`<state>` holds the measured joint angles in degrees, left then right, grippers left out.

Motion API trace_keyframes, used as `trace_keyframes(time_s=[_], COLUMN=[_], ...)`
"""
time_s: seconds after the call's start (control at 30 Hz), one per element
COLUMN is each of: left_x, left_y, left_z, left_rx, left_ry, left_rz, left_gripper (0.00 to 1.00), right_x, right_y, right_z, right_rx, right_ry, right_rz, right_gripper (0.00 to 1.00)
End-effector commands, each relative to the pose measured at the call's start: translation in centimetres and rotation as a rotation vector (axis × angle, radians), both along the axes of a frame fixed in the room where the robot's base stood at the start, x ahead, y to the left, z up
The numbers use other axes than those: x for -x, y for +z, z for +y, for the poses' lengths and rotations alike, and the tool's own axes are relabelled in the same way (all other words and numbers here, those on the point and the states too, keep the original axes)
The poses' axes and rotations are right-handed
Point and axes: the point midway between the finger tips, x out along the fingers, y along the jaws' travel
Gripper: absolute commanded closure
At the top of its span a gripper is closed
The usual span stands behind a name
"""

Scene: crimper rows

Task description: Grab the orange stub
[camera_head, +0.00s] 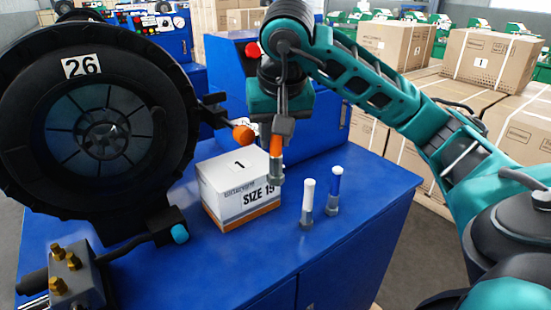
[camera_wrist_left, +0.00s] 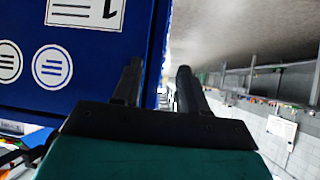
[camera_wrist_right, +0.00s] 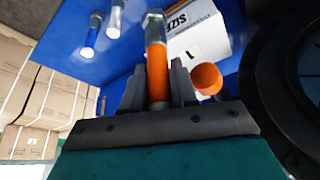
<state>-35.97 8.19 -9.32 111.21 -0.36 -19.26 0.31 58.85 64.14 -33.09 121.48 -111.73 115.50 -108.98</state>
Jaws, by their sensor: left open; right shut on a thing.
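The orange stub (camera_head: 276,145), with a grey metal end pointing down, is upright between the fingers of my right gripper (camera_head: 283,126). It overlaps the white box's right side, its lower end above the box's bottom edge, so it appears clear of the blue table top. In the right wrist view the stub (camera_wrist_right: 157,72) sits between the two dark fingers of the right gripper (camera_wrist_right: 157,88), metal end outward. My left gripper (camera_wrist_left: 158,78) is open and empty in the left wrist view, beside a blue panel; it does not show in the head view.
A white stub (camera_head: 308,195) and a blue stub (camera_head: 335,182) stand on the blue table (camera_head: 250,265). A white SIZE 15 box (camera_head: 238,190) stands beside them. The black crimper marked 26 (camera_head: 95,125), with an orange knob (camera_head: 243,135), fills the left. Cartons (camera_head: 480,65) stand right.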

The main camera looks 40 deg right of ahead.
Motion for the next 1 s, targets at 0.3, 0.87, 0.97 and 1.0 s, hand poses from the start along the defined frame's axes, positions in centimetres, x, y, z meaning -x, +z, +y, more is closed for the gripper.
trace_keyframes(time_s=[0.3,0.87,0.97,1.0], left_x=[-0.1,-0.3,-0.3,-0.3], left_y=[0.2,0.3,0.3,0.3], left_z=[0.0,0.0,0.0,0.0], left_rx=[0.0,0.0,0.0,0.0], left_ry=[0.0,0.0,0.0,0.0], left_rz=[-0.001,-0.005,-0.005,-0.005], left_gripper=[0.57,0.57,0.57,0.57], right_x=[-0.1,0.0,0.0,0.0], right_y=[3.1,8.5,9.2,9.5], right_z=[-0.1,0.0,0.0,0.0], right_rx=[0.001,0.001,0.001,0.001], right_ry=[-0.003,-0.002,-0.001,0.0], right_rz=[-0.004,-0.002,-0.001,-0.001], right_gripper=[1.0,1.0,1.0,1.0])
